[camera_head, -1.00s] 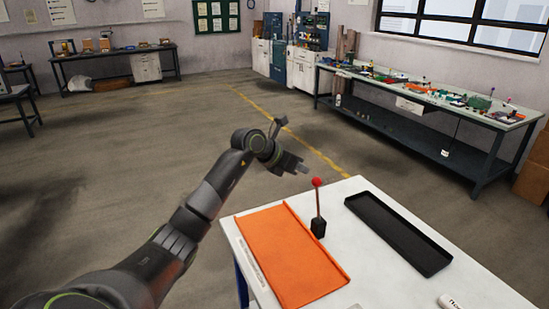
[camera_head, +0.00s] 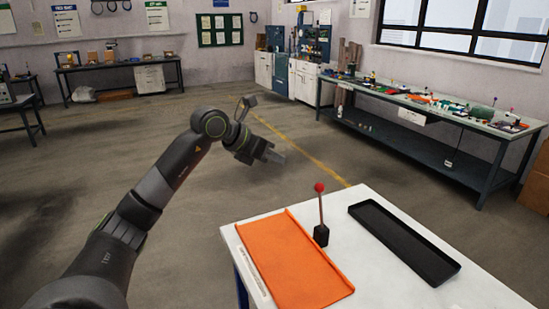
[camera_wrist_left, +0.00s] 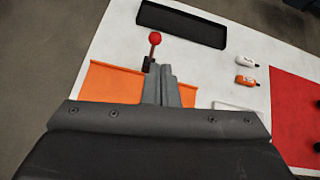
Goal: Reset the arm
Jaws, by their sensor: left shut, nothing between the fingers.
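My left arm comes in from the left in the head view. Its gripper (camera_head: 273,155) is in the air, beyond the far left corner of the white table (camera_head: 358,279). In the left wrist view the gripper fingers (camera_wrist_left: 161,86) are shut together with nothing between them. On the table stand an orange tray (camera_head: 292,262), a red-knobbed lever on a black base (camera_head: 320,234) and a long black tray (camera_head: 403,241). The lever and the orange tray are apart from the gripper. My right gripper is not in view.
A cluttered workbench (camera_head: 440,112) runs along the right wall. The floor around the arm is clear.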

